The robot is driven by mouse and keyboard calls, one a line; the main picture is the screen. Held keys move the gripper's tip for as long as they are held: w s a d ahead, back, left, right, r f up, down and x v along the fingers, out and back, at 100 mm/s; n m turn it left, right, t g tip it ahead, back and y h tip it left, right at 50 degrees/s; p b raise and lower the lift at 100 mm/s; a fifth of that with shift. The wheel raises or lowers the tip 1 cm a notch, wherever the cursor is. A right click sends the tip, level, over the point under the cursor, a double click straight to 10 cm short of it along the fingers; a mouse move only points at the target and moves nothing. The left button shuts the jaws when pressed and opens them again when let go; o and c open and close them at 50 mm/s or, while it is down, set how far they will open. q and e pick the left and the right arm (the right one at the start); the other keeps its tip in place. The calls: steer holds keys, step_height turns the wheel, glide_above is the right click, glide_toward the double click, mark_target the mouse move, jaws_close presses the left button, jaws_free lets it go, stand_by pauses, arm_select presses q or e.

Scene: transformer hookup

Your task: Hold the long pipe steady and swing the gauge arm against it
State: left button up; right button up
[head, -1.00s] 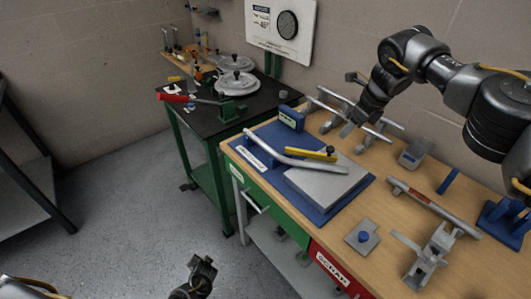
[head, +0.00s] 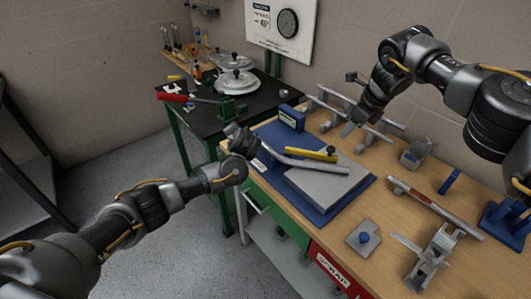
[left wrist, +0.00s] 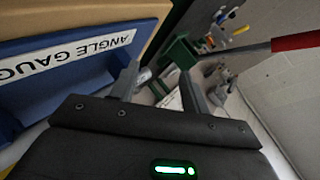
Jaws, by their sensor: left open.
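A silver bent pipe (head: 310,164) lies across the blue angle gauge base (head: 368,183) in the head view. The yellow gauge arm (head: 312,153), with a black knob, lies beside the pipe on the grey plate (head: 318,188). My left gripper (head: 232,130) is at the pipe's left end and hides part of it. In the left wrist view its open fingers (left wrist: 161,80) are beside the blue base with the angle gauge label (left wrist: 65,57); I cannot tell whether they touch the pipe. My right gripper (head: 348,129) hovers by the pipe rack; its jaws are unclear.
Straight pipes lie on a rack (head: 320,104) at the bench's back. A clamp (head: 427,258), a pipe on supports (head: 435,207) and a small plate with a blue knob (head: 363,238) lie to the right. A black table (head: 203,123) with a red-handled tool (head: 175,97) stands behind left.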

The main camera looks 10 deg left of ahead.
mark_target(263, 146)
arm_select(q)
steer(key=s+d+m, duration=0.1)
steer(key=d+m, duration=0.1)
steer(key=s+d+r+m+h, duration=0.1)
steer(key=d+m, duration=0.1)
steer(key=d, duration=0.1)
steer(key=s+d+r+m, duration=0.1)
steer(key=d+m, duration=0.2)
steer(key=shift+s+h, duration=0.1)
steer(key=shift+h, duration=0.3)
steer(key=s+d+r+m+t, duration=0.1)
steer(key=s+d+m, duration=0.45)
steer(key=m, duration=0.35)
steer(key=x, duration=1)
steer(key=shift+a+f, duration=0.2)
steer(key=shift+a, duration=0.25)
steer(key=shift+c, duration=0.4)
